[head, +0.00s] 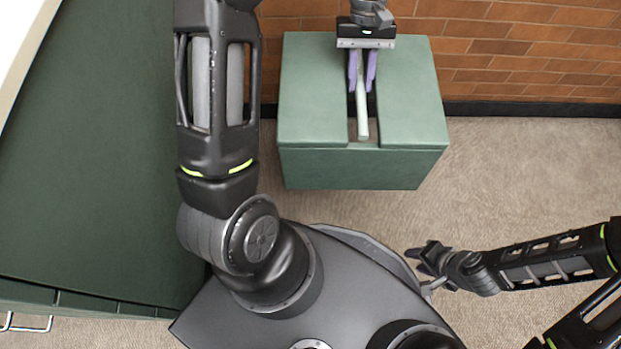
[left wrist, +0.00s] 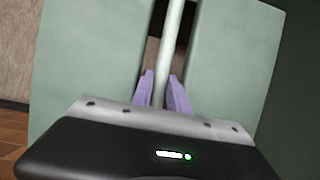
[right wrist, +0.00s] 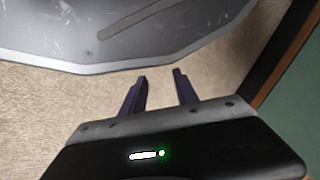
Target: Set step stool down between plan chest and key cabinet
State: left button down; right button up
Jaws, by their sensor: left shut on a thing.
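The step stool (head: 310,95) is a green block with a slot across its top and a pale bar (head: 362,110) in the slot. It stands or hangs in front of the brick wall; I cannot tell whether it touches the floor. My left gripper (head: 362,78) is shut on the bar, its purple fingers on either side; the left wrist view shows the same grip (left wrist: 163,90). The plan chest (head: 90,150) appears to be the large green furniture at the left. My right gripper (head: 415,258) is apart from the stool, its fingers spread and empty in the right wrist view (right wrist: 160,85). I cannot make out the key cabinet.
The brick wall (head: 540,50) with a dark baseboard (head: 540,109) runs behind the stool. Carpet (head: 530,170) is clear to the right of the stool. A narrow carpet gap lies between stool and green furniture, partly hidden by my left arm. Metal handles (head: 28,323) stick out at lower left.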

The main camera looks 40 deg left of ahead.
pick_arm(q)
jog(key=s+a+f+m+y+b, duration=0.2)
jog(key=a+f+m, duration=0.3)
jog(key=f+m, duration=0.3)
jog(key=s+a+f+m+y+b, duration=0.3)
jog(key=a+f+m, duration=0.3)
jog(key=f+m, duration=0.3)
notch_tip(320, 180, down, 3)
jog(key=shift+s+a+f+m+t+y, duration=0.2)
jog(key=shift+s+m+t+y, duration=0.15)
jog(key=shift+s+y, duration=0.25)
jog(key=shift+f+b, duration=1.45)
jog(key=shift+f, duration=1)
notch_tip(320, 180, down, 5)
jog(key=b, duration=0.2)
jog(key=shift+b, duration=0.35)
